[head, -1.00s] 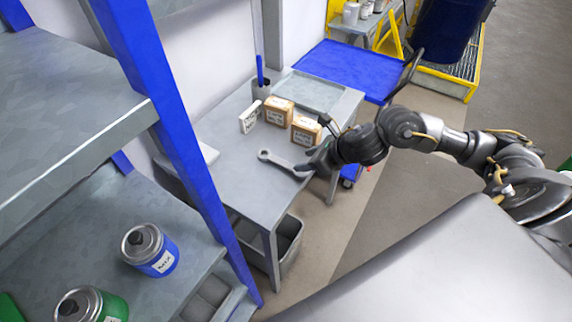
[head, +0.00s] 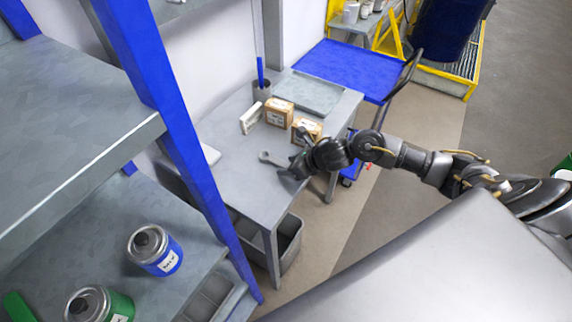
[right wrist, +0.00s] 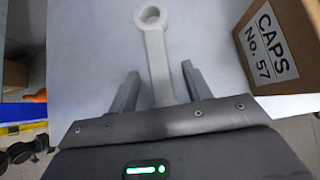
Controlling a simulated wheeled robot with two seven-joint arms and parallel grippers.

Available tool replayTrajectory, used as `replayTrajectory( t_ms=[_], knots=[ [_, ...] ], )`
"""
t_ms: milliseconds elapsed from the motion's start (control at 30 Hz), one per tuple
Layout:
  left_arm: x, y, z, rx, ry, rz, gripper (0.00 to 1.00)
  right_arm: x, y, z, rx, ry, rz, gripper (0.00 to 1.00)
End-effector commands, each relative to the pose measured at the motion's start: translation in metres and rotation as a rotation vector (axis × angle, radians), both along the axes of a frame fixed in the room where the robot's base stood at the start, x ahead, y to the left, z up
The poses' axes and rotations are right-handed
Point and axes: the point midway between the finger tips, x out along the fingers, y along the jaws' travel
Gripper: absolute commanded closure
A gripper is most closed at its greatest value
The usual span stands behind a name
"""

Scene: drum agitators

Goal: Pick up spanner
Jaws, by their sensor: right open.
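The grey spanner (head: 268,157) lies flat on the grey workbench (head: 228,181), near its right edge. Its ring end shows in the head view, and the rest is covered by my gripper. In the right wrist view the spanner (right wrist: 156,58) points away from me, its ring at the far end. My right gripper (head: 288,172) is over the near end of the spanner. Its two fingers (right wrist: 157,85) are open, one on each side of the shaft, with gaps on both sides. The near end of the spanner is hidden by the gripper body. My left gripper is not in view.
A box labelled CAPS No. 57 (right wrist: 279,43) stands close to the right of the gripper in the wrist view. Another cardboard box (head: 278,112), a white pack (head: 251,118) and a pen cup (head: 262,91) stand farther back. A blue shelf post (head: 170,125) rises at left.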

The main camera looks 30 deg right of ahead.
Motion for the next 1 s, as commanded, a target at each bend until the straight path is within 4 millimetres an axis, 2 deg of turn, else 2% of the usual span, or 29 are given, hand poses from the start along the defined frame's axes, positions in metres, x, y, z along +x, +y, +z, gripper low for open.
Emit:
replayTrajectory(
  t_ms=[133,500,833,1000],
  knots=[
    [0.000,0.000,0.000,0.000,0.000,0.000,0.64,0.000,0.000,0.000,0.000,0.000,0.000,0.54],
    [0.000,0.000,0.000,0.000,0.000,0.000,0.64,0.000,0.000,0.000,0.001,0.000,-0.001,1.00],
    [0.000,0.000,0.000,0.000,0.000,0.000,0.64,0.000,0.000,0.004,0.002,-0.003,-0.001,1.00],
    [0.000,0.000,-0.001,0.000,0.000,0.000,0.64,0.001,0.000,0.017,0.003,-0.004,0.000,1.00]
  ],
)
